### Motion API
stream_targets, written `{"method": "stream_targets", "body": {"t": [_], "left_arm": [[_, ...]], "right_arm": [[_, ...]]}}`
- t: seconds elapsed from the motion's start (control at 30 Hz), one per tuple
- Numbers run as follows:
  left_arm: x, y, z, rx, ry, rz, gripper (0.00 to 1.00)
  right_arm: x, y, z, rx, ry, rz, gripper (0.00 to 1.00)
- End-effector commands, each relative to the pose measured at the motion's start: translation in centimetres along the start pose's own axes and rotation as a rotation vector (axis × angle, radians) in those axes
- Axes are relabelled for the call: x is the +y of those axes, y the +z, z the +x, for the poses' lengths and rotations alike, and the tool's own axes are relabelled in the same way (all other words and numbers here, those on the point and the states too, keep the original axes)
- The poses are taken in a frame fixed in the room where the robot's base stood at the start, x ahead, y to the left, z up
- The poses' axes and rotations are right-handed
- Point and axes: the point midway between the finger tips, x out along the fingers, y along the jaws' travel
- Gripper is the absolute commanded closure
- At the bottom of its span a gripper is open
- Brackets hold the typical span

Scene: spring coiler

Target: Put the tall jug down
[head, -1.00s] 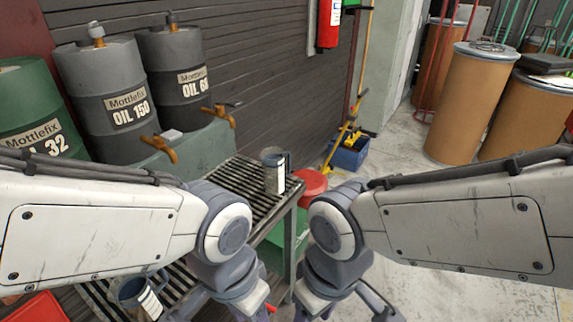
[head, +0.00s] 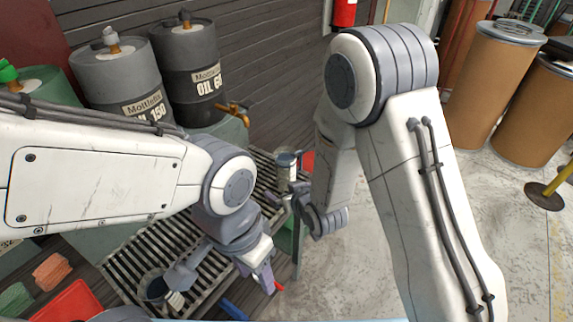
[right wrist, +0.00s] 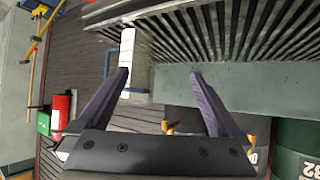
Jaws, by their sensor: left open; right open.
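A jug (head: 287,162) with a pale label stands upright on the far part of the slatted grate. My right gripper (head: 285,194) is open in front of it in the head view, partly overlapping it. In the right wrist view the jug (right wrist: 139,62) shows beyond the left fingertip, not between the fingers (right wrist: 160,75). A second jug (head: 152,288) with a label stands at the near left of the grate, partly hidden. My left gripper (head: 222,276) is open just right of it; whether it touches the jug I cannot tell.
The slatted grate (head: 128,262) lies before a greenish tank with brass taps (head: 232,110). Grey oil drums (head: 118,80) stand behind it. A red tray (head: 72,302) and sponges (head: 52,270) are at lower left.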

Motion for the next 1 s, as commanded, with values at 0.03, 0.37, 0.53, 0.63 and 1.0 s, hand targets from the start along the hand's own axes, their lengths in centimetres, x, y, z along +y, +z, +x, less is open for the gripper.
{"method": "stream_targets", "body": {"t": [0.03,0.37,0.53,0.63,1.0], "left_arm": [[0.1,-0.1,-1.2,0.000,0.000,0.000,0.50],[0.2,-0.2,-3.1,0.000,0.000,0.000,0.50],[0.3,-0.2,-3.6,0.000,0.000,0.000,0.50],[0.3,-0.2,-4.1,0.000,0.000,0.000,0.50],[0.4,-0.3,-5.2,0.000,0.000,0.000,0.50]], "right_arm": [[0.8,-0.3,0.1,0.040,0.012,0.007,0.00],[3.2,-1.2,0.3,0.272,0.048,0.029,0.00],[3.5,-1.8,1.5,0.301,0.051,0.030,0.00],[3.5,-2.4,3.0,0.302,0.051,0.030,0.00],[3.9,-3.4,6.1,0.299,0.051,0.031,0.00]]}}
